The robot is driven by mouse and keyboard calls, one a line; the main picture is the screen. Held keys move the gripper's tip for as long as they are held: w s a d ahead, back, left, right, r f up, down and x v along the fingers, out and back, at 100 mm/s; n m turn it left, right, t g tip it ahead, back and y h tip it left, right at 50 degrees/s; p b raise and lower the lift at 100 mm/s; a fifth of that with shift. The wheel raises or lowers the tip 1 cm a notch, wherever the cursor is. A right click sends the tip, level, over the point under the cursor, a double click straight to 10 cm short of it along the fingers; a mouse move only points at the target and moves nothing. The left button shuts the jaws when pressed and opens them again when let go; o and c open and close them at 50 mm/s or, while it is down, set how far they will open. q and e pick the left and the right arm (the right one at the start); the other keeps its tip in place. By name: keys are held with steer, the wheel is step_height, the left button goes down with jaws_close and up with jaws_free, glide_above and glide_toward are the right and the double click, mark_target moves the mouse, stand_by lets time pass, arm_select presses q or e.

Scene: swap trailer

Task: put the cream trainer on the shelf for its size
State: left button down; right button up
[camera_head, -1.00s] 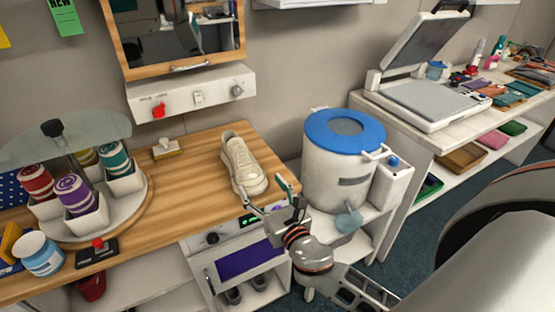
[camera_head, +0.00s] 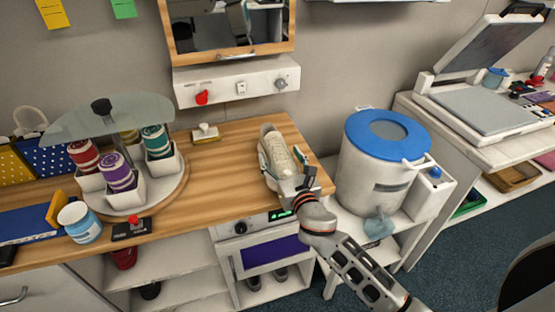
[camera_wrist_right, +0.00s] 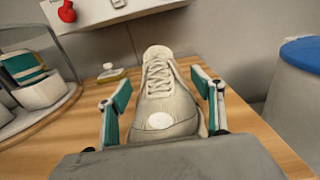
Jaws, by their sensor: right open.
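The cream trainer (camera_head: 278,150) stands on the wooden counter (camera_head: 235,165) near its right end, laces up and toe toward me. My right gripper (camera_head: 284,166) is open, its fingers on either side of the trainer's toe. In the right wrist view the trainer (camera_wrist_right: 165,95) lies between the two teal-padded fingers of the gripper (camera_wrist_right: 164,105), with a gap visible on the upper sides. Whether a finger touches the shoe I cannot tell. Below the counter is a white shelf (camera_head: 165,278) with dark shoes (camera_head: 268,278) in a lower compartment. My left gripper is not in view.
A white drum with a blue lid (camera_head: 385,160) stands right of the counter.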

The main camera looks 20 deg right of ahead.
steer(key=shift+w, duration=0.4)
steer(key=shift+c, duration=0.4)
steer(key=c, duration=1.4)
steer(key=shift+c, duration=0.2)
